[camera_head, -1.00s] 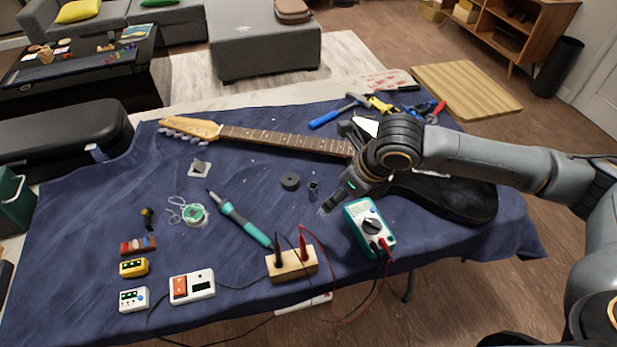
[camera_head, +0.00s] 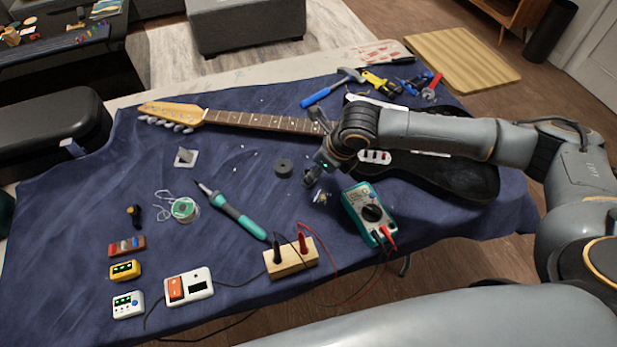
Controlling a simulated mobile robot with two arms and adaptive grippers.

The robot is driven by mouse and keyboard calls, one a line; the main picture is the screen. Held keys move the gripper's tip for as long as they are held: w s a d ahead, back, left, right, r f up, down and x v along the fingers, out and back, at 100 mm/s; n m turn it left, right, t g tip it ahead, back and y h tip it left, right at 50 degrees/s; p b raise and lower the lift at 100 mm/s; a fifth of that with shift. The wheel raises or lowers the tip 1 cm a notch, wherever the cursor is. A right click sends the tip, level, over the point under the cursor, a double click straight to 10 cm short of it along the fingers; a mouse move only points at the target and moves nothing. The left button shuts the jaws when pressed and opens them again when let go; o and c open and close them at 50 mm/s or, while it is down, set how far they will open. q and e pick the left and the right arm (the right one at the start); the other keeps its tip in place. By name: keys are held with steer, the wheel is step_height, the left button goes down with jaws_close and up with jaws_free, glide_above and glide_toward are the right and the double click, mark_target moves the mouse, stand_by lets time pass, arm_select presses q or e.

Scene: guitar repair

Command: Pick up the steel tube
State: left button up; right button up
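My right arm reaches in from the right, over the guitar's dark body. Its gripper (camera_head: 311,180) points down at the blue cloth, just right of a black round roll (camera_head: 284,167). The fingers are small and dark here, and I cannot tell whether they are open or shut. No steel tube can be made out clearly; the spot under and around the fingertips is largely covered by the gripper. A small pale metallic part (camera_head: 320,197) lies just below the fingertips, apart from them. My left gripper is not in view.
A teal multimeter (camera_head: 368,212) lies close right of the gripper. A wooden block (camera_head: 290,262) with probes and a teal soldering iron (camera_head: 238,215) are nearer and left. The guitar neck (camera_head: 265,121) lies behind. Several tools are at the back right.

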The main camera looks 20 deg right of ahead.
steer(key=x, duration=0.4)
steer(key=shift+w+a+f, duration=0.15)
steer(key=shift+w+a, duration=0.05)
steer(key=shift+a, duration=0.15)
steer(key=shift+w+f, duration=0.1)
steer(key=shift+f, duration=0.1)
steer(key=shift+c, duration=0.6)
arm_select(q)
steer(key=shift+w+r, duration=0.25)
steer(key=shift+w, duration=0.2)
arm_select(e)
jaws_close()
